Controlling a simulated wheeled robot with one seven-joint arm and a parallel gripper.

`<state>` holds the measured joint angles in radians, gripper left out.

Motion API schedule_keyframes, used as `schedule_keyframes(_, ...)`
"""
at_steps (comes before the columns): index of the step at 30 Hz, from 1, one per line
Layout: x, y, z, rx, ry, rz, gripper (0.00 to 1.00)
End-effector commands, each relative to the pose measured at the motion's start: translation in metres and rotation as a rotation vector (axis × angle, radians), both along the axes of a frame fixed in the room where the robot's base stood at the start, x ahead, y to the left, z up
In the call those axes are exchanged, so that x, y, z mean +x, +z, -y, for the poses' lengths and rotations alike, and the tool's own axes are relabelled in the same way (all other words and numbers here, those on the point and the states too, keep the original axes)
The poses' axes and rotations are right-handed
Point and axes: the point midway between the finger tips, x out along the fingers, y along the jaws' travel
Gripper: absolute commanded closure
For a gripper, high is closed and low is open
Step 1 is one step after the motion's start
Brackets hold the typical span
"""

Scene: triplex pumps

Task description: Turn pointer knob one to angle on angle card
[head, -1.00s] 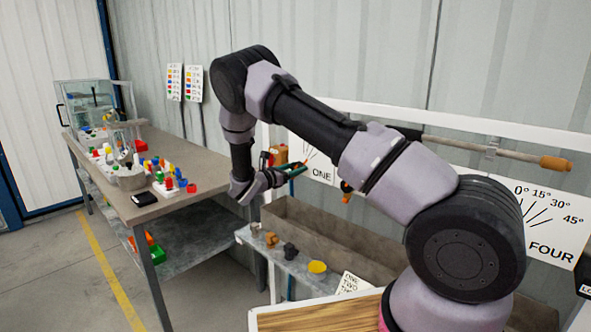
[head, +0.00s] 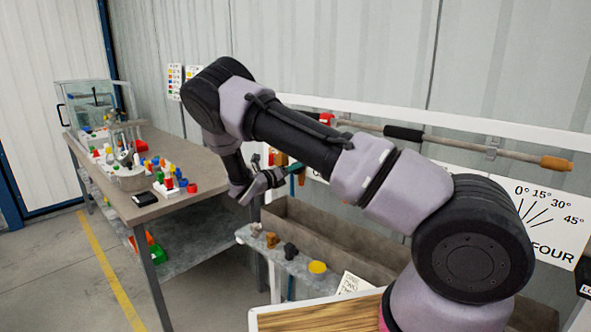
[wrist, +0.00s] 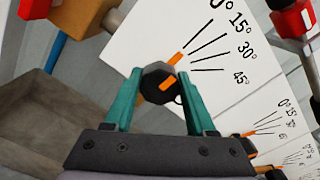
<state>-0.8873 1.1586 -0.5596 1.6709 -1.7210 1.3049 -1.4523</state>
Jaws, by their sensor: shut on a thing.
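In the wrist view, the teal fingers of my gripper (wrist: 158,90) are shut on a black pointer knob (wrist: 158,72) in front of a white angle plate (wrist: 215,60). The plate has lines marked 0°, 15°, 30° and 45°. The knob's orange pointer (wrist: 174,57) lies close to the 0° line. An orange mark shows on the knob's face. In the head view, my gripper (head: 291,169) is at the wall rail and the knob is hidden. A white written card (head: 352,284) stands low at the bench front, its text too small to read.
More angle plates and orange pointers line the rail, one labelled FOUR (head: 550,225). A trough (head: 335,230) runs below. A shelf (head: 285,260) holds brown, black and yellow pieces. A cluttered workbench (head: 205,165) stands left.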

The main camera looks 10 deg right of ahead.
Motion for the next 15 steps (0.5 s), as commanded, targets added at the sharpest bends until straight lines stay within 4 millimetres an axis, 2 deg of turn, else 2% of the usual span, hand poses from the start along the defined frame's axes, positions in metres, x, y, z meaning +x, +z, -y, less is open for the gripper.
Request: schedule_keyframes(15, -0.0008, -0.0016, -0.0011, -0.019, 0.002, -0.031, 1.0)
